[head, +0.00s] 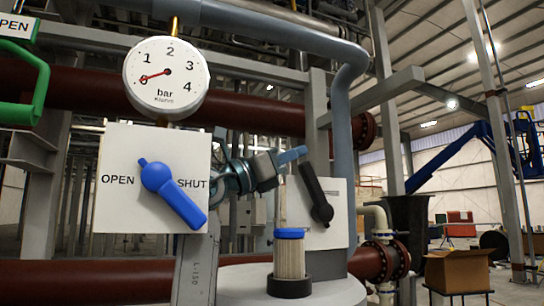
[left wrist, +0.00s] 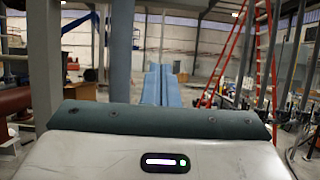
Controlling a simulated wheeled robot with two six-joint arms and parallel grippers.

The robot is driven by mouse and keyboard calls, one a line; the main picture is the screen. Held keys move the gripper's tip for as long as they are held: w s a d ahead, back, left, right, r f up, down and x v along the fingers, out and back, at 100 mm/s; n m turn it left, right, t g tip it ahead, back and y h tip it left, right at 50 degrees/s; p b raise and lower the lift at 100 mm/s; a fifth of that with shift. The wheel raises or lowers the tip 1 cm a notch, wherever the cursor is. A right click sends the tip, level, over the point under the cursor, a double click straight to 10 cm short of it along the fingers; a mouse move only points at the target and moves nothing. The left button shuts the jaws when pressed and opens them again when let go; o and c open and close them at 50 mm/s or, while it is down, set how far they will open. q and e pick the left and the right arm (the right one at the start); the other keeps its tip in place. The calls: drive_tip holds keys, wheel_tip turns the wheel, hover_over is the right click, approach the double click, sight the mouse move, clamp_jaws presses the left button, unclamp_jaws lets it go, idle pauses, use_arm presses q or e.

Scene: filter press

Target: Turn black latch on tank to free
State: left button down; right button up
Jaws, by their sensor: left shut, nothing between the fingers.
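The black latch (head: 315,190) is on a white plate (head: 336,234) behind the pale round tank top (head: 342,290). Its round hub is at the lower end, and its handle points up and slightly left. My left gripper (head: 303,151) is shut and empty, its blue fingers pointing right, just above the latch's upper end in the head view. I cannot tell whether they touch. In the left wrist view its closed fingers (left wrist: 161,84) point away, and the latch does not show there. My right gripper is not in view.
A white panel marked OPEN and SHUT (head: 110,214) with a blue handle (head: 172,193) hides part of my left arm. A pressure gauge (head: 165,78) is above it. A blue-capped filter cartridge (head: 289,258) stands on the tank top. A red ladder (left wrist: 265,50) shows in the left wrist view.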

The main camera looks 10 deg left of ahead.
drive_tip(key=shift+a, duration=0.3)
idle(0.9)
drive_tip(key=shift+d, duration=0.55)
